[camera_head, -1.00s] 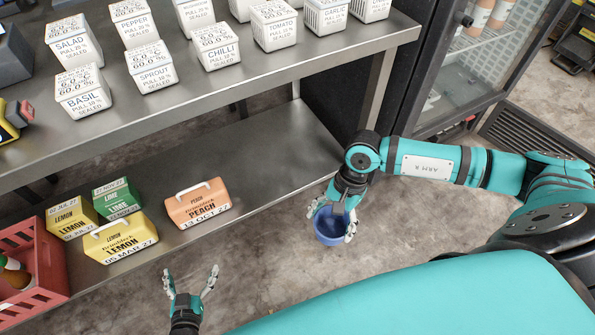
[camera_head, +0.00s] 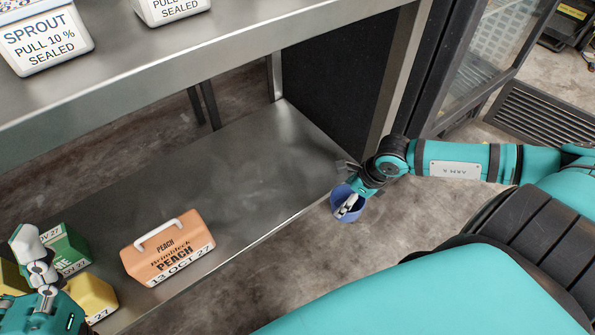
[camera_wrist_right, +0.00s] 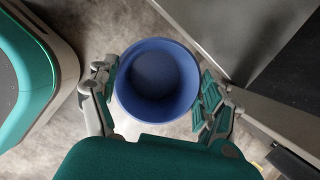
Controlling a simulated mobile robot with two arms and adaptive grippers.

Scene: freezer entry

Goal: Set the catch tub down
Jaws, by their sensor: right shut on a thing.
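The catch tub is a small round blue tub (camera_head: 345,203), held beside the front edge of the steel lower shelf (camera_head: 240,165) in the head view. My right gripper (camera_head: 348,201) is shut on it. In the right wrist view the tub (camera_wrist_right: 158,80) looks empty, with a finger of my right gripper (camera_wrist_right: 157,95) on each side of its rim. My left gripper (camera_head: 36,262) is at the lower left of the head view, near the cartons. Only part of it shows, and its finger gap is not clear.
A peach carton (camera_head: 168,250) with a white handle stands on the lower shelf. A green carton (camera_head: 68,252) and a yellow carton (camera_head: 95,298) are left of it. The shelf right of the peach carton is bare. White tubs (camera_head: 45,40) stand on the upper shelf (camera_head: 240,60).

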